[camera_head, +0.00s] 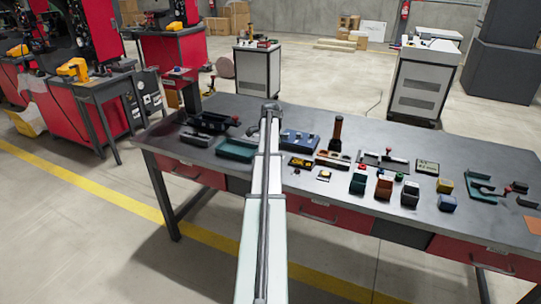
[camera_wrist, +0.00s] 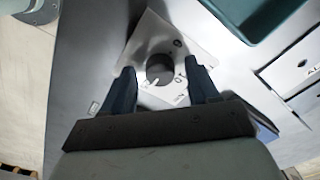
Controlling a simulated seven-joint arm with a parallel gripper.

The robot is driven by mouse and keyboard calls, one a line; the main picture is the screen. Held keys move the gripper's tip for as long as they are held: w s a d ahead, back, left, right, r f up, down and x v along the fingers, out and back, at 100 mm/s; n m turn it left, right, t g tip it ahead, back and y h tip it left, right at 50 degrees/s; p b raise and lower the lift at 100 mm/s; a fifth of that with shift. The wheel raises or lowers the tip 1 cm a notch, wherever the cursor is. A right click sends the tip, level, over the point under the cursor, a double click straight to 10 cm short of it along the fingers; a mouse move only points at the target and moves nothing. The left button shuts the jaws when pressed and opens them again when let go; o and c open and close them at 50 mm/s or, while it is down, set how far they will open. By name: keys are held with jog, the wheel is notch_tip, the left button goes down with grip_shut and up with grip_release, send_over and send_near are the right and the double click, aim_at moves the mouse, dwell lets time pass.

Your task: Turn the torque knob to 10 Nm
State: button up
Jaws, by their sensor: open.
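The torque knob (camera_wrist: 160,66) is a dark round knob in the wrist view. It sits on a pale square plate (camera_wrist: 150,32) with small printed marks, too small to read surely. A small white mark shows near the knob's lower edge. My gripper (camera_wrist: 160,70) is open, with one dark finger left of the knob and one right of it. Gaps show between the fingers and the knob; I cannot tell how far down the fingertips reach. In the head view my arm runs over the table, and I cannot make out the knob or the fingers there.
A teal tray (camera_wrist: 235,30) lies close by at upper right in the wrist view. On the workbench (camera_head: 200,103), the teal tray (camera_head: 236,150) stands left of my arm. Blocks, a dark upright handle (camera_head: 337,132) and other fixtures stand right of it.

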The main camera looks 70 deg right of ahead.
jog(key=shift+c, duration=0.4)
jog(key=c, duration=1)
jog(key=shift+o, duration=0.2)
jog(key=shift+n, duration=0.4)
jog(key=n, duration=1.3)
jog(key=shift+n, duration=1.9)
